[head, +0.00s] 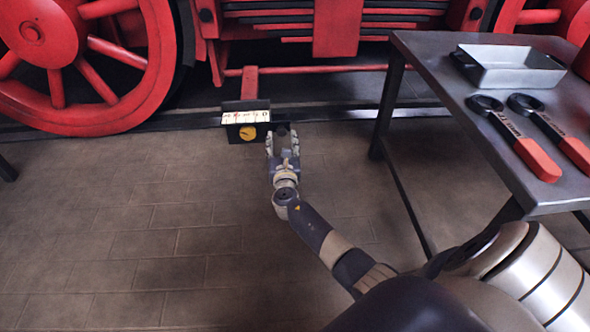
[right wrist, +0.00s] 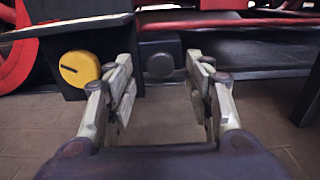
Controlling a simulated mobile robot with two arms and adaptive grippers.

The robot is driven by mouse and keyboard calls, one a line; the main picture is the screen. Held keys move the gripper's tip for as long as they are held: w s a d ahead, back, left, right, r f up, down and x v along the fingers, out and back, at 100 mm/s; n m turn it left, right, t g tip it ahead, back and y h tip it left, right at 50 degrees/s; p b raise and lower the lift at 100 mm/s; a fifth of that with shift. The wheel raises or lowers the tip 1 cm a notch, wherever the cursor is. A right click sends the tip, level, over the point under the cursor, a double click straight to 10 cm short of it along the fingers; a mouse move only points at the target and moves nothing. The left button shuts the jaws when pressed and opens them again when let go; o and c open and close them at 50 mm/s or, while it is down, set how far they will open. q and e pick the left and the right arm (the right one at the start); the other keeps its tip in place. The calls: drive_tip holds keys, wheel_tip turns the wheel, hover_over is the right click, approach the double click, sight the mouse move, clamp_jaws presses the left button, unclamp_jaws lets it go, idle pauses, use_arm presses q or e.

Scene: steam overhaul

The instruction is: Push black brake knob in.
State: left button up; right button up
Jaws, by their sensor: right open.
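The black brake knob (right wrist: 159,65) is a dark round knob on the right side of a black box (right wrist: 60,40) in the right wrist view. It lies straight ahead, between and beyond the fingertips of my right gripper (right wrist: 160,85). This gripper is open and empty, and no contact with the knob shows. In the head view my right gripper (head: 282,145) points at the right end of the box, and its fingers partly hide the black knob (head: 283,130). A yellow knob (head: 248,132) sits on the box's front, left of the black one. My left gripper is out of view.
A red locomotive wheel (head: 60,70) stands at the back left, with a rail behind the box. A metal table (head: 440,75) at the right holds a tray (head: 510,72) and red-handled wrenches (head: 535,155). The tiled floor at left is clear.

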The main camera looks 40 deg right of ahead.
drive_tip(key=s+a+f+m+g+y+p, duration=0.1)
drive_tip(key=s+a+m+p, duration=0.3)
drive_tip(key=s+p, duration=0.4)
drive_tip(key=s+a+f+m+g+y+p, duration=0.2)
drive_tip(key=s+a+m+g+y+p, duration=0.1)
drive_tip(key=s+p, duration=0.6)
drive_tip(key=s+a+f+m+g+y+p, duration=0.1)
drive_tip(key=s+a+p, duration=0.5)
drive_tip(key=p, duration=0.6)
drive_tip(key=shift+s+f+m+g+y, duration=0.15)
drive_tip(key=shift+s+m+g+y, duration=0.45)
drive_tip(key=shift+s+m+g, duration=1)
drive_tip(key=shift+w+a+m+t, duration=0.1)
drive_tip(key=shift+w+m+t, duration=0.2)
drive_tip(key=shift+w+t, duration=0.1)
